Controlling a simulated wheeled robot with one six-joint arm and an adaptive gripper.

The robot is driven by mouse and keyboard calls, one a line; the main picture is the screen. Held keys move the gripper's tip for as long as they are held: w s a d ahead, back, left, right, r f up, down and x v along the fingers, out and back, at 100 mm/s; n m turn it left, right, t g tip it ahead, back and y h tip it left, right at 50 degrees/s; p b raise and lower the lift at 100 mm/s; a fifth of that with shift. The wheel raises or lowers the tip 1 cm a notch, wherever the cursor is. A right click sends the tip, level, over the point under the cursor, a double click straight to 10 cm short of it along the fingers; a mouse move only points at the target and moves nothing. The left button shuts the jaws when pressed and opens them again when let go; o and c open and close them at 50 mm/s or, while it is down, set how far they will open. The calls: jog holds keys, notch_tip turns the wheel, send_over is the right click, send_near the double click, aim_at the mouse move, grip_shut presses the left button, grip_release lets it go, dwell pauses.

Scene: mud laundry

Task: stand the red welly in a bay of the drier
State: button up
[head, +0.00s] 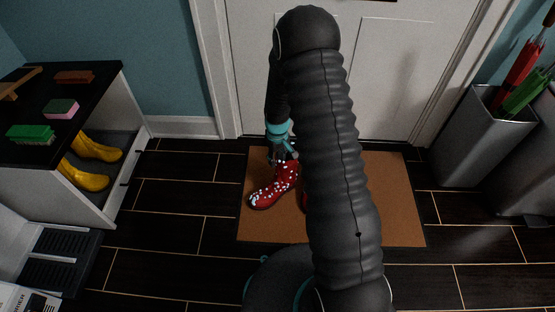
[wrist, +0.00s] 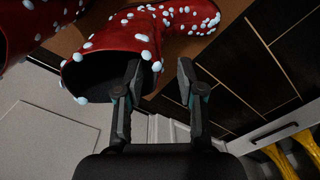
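A red welly (head: 274,187) with white spots stands on the brown doormat (head: 395,200), its toe to the left. In the wrist view the red welly (wrist: 125,38) shows its dark open top close to my gripper (wrist: 159,75). My gripper is open; one finger overlaps the opening, and I cannot tell if it is inside or in front. In the head view my gripper (head: 284,158) is at the welly's top, partly hidden by my arm. A second red welly (wrist: 30,25) is partly in view. The drier (head: 60,258), with black ribbed bays, is at lower left; the bays in view look empty.
A cabinet (head: 98,85) at left has brushes and a sponge on top, and yellow wellies (head: 90,160) inside. A grey bin (head: 480,135) with umbrellas stands at right. A white door (head: 400,60) is behind the mat. Dark floor between mat and drier is clear.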

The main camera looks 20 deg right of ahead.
notch_tip(320, 180, up, 11)
dwell(0.3)
jog(key=s+a+r+m+t+p, duration=0.1)
jog(key=s+r+m+t+p, duration=0.2)
jog(key=s+r, duration=2.6)
notch_tip(320, 180, up, 3)
jog(key=shift+a+f+m+t, duration=0.1)
jog(key=shift+a+m+t, duration=0.1)
jog(key=shift+m+t, duration=0.75)
jog(key=shift+o, duration=0.3)
jog(key=shift+r+n+t, duration=0.25)
jog(key=shift+r+t, duration=0.1)
jog(key=shift+r, duration=0.05)
